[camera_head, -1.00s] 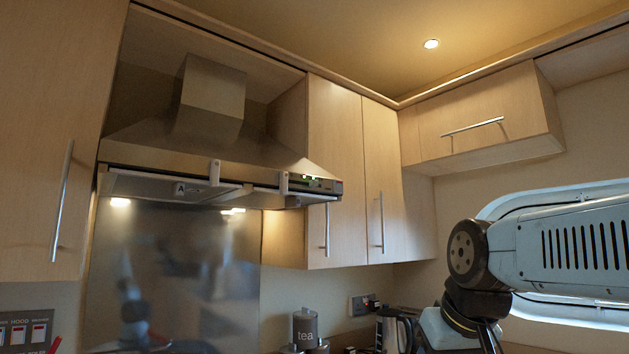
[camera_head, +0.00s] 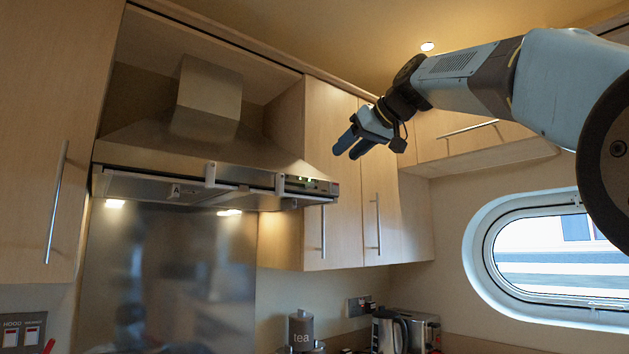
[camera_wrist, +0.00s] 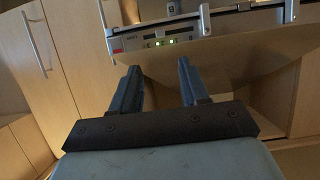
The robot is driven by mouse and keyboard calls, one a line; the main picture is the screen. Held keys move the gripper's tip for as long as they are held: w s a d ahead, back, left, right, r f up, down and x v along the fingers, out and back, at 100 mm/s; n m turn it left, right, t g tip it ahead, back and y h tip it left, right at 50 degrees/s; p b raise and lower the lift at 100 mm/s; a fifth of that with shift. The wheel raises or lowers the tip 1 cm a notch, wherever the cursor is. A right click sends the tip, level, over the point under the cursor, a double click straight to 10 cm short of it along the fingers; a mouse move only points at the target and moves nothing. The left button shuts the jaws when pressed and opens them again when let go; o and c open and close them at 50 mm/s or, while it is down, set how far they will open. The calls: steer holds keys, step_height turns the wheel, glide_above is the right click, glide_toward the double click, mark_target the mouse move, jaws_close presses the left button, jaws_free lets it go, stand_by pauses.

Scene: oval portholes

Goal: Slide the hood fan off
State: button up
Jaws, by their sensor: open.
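The metal hood (camera_head: 205,150) is fixed between wooden cupboards in the head view, lit from below. Its control strip (camera_head: 308,185) sits at the right end of the front edge, with small green lights. In the wrist view the strip (camera_wrist: 160,41) shows beyond my fingertips, with green lights and small controls too small to tell apart. My gripper (camera_head: 343,148) is open and empty, to the right of and above the control strip, apart from it. In the wrist view its two fingers (camera_wrist: 158,72) point at the strip with a gap between them.
Wooden cupboard doors with bar handles (camera_head: 377,222) stand just right of the hood, behind my gripper. A small upper cupboard (camera_head: 470,135) is at the right. A kettle (camera_head: 388,330) and a tea canister (camera_head: 301,328) stand on the counter below. An oval porthole (camera_head: 545,255) is at the right.

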mark_target(310, 185)
steer(key=x, duration=1.3)
steer(key=shift+w+a, duration=0.3)
steer(key=shift+a, duration=0.05)
steer(key=shift+c, duration=0.2)
jaws_close()
